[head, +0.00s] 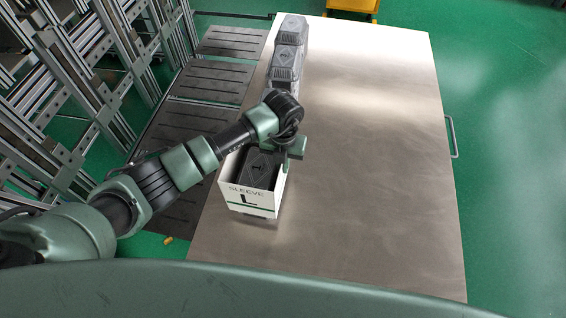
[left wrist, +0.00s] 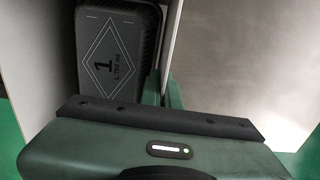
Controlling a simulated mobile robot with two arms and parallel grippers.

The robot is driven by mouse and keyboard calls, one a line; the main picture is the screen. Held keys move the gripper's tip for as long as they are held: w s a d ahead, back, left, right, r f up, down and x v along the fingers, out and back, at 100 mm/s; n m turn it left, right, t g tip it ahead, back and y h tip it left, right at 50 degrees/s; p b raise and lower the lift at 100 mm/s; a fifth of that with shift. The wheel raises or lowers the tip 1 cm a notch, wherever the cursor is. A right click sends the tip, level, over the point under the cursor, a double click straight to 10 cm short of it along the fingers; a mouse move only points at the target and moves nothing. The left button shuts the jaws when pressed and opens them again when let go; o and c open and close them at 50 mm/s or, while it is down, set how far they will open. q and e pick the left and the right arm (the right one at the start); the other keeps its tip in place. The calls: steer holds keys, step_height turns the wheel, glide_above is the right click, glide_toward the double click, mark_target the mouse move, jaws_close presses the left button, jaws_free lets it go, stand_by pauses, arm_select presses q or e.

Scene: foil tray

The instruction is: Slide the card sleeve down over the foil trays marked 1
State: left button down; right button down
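The white card sleeve (head: 250,197), lettered SLEEVE L with a green band, stands upright around a dark foil tray (head: 262,166) near the table's left edge. In the left wrist view the tray (left wrist: 108,60) shows a diamond with a 1, inside the sleeve walls (left wrist: 40,60) and below their top edge. My left gripper (head: 297,147) is at the sleeve's upper right side. Its green fingers (left wrist: 165,95) appear closed on the sleeve's wall, one on each side. The sleeve's lower edge seems slightly above the table, with something dark below it. My right gripper is out of view.
More dark trays (head: 287,62) stand in a row along the table's far left edge. The rest of the table (head: 370,150) is bare. Metal racks (head: 100,80) and dark slatted panels (head: 205,86) are on the left. A yellow object (head: 352,7) is beyond the far edge.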

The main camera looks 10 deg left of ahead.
mark_target(283, 176)
arm_select(q)
steer(key=shift+f+b, duration=1.95)
steer(key=shift+f, duration=1)
steer(key=c, duration=1.6)
jaws_free()
step_height(283, 176, up, 8)
steer(key=shift+f+b, duration=0.1)
steer(key=shift+b, duration=0.2)
